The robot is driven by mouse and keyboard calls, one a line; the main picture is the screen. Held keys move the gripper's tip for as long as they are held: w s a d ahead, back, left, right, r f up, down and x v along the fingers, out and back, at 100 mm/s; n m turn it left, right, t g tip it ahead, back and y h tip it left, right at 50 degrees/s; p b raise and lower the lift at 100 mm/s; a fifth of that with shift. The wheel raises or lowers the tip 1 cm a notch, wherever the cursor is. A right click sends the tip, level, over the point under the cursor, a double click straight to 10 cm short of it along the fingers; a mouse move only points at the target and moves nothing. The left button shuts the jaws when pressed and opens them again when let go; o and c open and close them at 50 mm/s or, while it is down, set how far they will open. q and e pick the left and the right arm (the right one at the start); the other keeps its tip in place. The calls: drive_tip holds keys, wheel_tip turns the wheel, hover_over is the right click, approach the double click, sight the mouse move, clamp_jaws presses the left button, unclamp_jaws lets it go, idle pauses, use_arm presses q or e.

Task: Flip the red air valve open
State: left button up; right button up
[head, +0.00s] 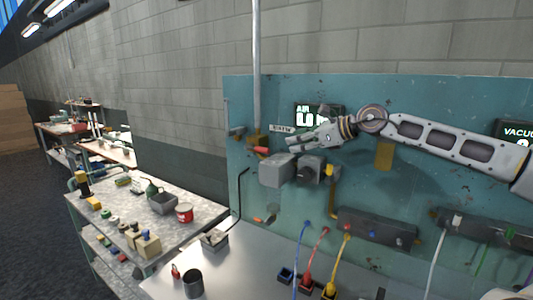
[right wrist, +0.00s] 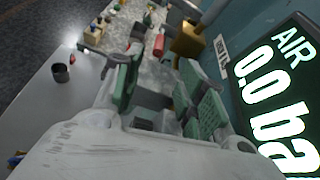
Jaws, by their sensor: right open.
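The red air valve handle (head: 261,150) sticks out from a brass valve body (head: 256,138) at the foot of the vertical pipe, on the left part of the teal panel. In the right wrist view the red handle (right wrist: 158,45) shows beyond the fingertips, left of the brass body (right wrist: 188,42). My right gripper (head: 295,142) is just right of the handle, apart from it, pointing left. In the right wrist view its green-padded fingers (right wrist: 165,88) are spread with nothing held between them. My left gripper is not in view.
The AIR display (head: 305,116) behind my right gripper reads 0.0. Grey boxes (head: 277,170) project from the panel just below the gripper. The pipe (head: 256,65) rises above the valve. A bench (head: 225,268) with a dark cup (head: 193,283) and coloured hoses lies below.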

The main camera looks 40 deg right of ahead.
drive_tip(key=shift+s+r, duration=0.1)
drive_tip(key=shift+r, duration=0.05)
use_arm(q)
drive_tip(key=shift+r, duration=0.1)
use_arm(e)
drive_tip(key=p, duration=0.3)
approach(260, 148)
drive_tip(key=shift+w+f+p, duration=0.45)
drive_tip(key=shift+w+f, duration=0.2)
drive_tip(key=shift+w, duration=0.3)
use_arm(q)
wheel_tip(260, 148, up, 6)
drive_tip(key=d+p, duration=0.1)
drive_tip(key=p, duration=0.1)
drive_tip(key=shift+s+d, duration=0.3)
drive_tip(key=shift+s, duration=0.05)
use_arm(e)
drive_tip(key=shift+x, duration=2.9)
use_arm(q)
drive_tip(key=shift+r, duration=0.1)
use_arm(e)
drive_tip(key=shift+f, duration=0.1)
drive_tip(key=shift+c, duration=0.2)
clamp_jaws()
